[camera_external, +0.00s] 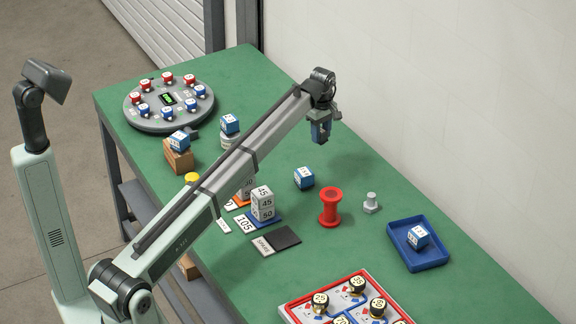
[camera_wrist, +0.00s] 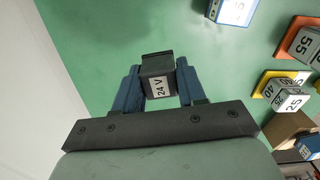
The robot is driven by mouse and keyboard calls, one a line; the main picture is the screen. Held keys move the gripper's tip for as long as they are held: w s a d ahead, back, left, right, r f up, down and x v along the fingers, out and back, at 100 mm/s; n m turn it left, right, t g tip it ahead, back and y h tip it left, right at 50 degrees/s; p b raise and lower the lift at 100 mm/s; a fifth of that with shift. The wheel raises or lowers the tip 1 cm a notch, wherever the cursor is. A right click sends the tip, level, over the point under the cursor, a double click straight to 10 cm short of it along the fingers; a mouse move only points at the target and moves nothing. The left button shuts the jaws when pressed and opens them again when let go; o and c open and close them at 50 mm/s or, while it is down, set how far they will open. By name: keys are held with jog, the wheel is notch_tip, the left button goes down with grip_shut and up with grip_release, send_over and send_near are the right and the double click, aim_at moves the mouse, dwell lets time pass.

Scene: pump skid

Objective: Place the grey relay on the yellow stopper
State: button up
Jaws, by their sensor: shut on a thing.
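My gripper (camera_external: 321,138) is raised over the back of the green table, pointing down. In the wrist view its blue fingers (camera_wrist: 159,84) are shut on a dark grey relay (camera_wrist: 157,76) with a white "24 V" label. The relay is hard to make out between the fingers in the external view.
Numbered grey blocks (camera_external: 263,204) stand on coloured pads near mid-table. A red spool (camera_external: 330,207), a bolt (camera_external: 371,202), a blue tray (camera_external: 419,265) with a cube and a round dial stand (camera_external: 205,110) are around. Table below the gripper is clear.

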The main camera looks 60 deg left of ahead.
jog(key=s+a+r+n, duration=0.1)
jog(key=s+a+r, duration=0.1)
jog(key=s+a, duration=0.35)
jog(key=s+a+r+n, duration=0.1)
jog(key=s+a+r, duration=0.15)
jog(key=a, duration=0.55)
jog(key=s+a+r+n, duration=0.1)
jog(key=s+a+r, duration=0.15)
jog(key=s, duration=0.35)
jog(key=s+a+r+n, duration=0.1)
jog(key=s+a, duration=0.2)
jog(key=s, duration=0.4)
jog(key=n, duration=0.3)
send_over(193, 176)
jog(key=shift+w+f, duration=0.1)
jog(key=shift+f, duration=5.3)
jog(key=shift+f, duration=0.2)
jog(key=o, duration=1.1)
